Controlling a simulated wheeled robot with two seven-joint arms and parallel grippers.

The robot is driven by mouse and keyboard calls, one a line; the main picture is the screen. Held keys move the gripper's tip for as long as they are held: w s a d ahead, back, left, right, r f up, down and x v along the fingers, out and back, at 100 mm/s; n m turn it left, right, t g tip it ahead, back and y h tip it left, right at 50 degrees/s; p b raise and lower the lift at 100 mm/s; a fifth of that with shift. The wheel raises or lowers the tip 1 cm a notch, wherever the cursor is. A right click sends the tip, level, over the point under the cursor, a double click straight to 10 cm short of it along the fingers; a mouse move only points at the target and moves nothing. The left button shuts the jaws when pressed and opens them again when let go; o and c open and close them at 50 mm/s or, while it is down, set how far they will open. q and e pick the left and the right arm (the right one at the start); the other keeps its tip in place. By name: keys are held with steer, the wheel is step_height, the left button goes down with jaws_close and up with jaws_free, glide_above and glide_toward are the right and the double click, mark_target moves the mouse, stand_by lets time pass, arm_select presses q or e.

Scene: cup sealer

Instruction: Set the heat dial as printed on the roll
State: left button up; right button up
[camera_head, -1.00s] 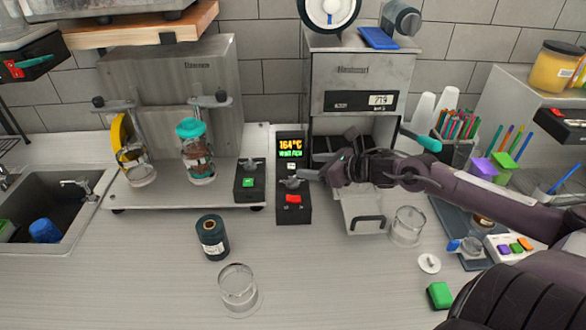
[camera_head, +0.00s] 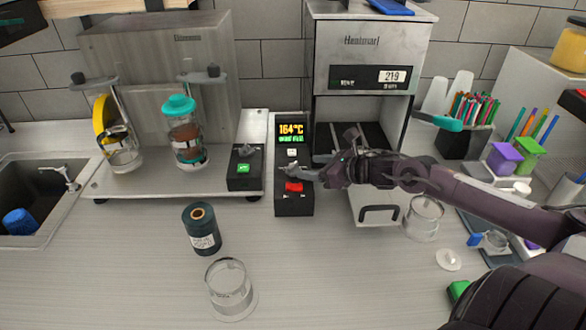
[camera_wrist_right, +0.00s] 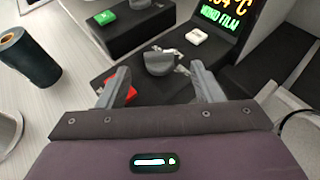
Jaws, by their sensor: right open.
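The control box (camera_head: 294,204) has a display (camera_head: 291,131) reading 164 °C with a green line of text under it; in the right wrist view the display (camera_wrist_right: 228,20) is partly cut off. The grey heat dial (camera_wrist_right: 160,62) sits between the open fingers of my right gripper (camera_wrist_right: 158,88); I cannot tell whether they touch it. In the head view my right gripper (camera_head: 306,173) is at the box, over the dial. The dark roll (camera_head: 201,229) stands upright on the counter with a white label too small to read. My left gripper is not in view.
A red switch (camera_head: 294,187) and a white button (camera_head: 292,153) flank the dial. A second box with a green button (camera_head: 243,168) stands to the left. The sealer (camera_head: 372,60) with its drawer handle (camera_head: 379,211) is to the right. A clear cup (camera_head: 229,285) stands in front.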

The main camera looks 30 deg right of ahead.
mark_target(294, 165)
steer(key=shift+w+a, duration=0.1)
steer(key=shift+w, duration=0.2)
steer(key=shift+w+a+f, duration=0.15)
steer(key=shift+w+a, duration=0.15)
steer(key=shift+w, duration=0.25)
steer(key=shift+w+a+f, duration=0.15)
steer(key=shift+w+f, duration=0.15)
steer(key=shift+w, duration=0.35)
steer(key=shift+x, duration=0.85)
steer(key=shift+p+x, duration=0.45)
steer(key=shift+x, duration=0.75)
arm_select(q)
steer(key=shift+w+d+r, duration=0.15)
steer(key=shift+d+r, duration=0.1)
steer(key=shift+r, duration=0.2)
arm_select(e)
steer(key=shift+s+a+f, duration=0.1)
steer(key=shift+a, duration=0.05)
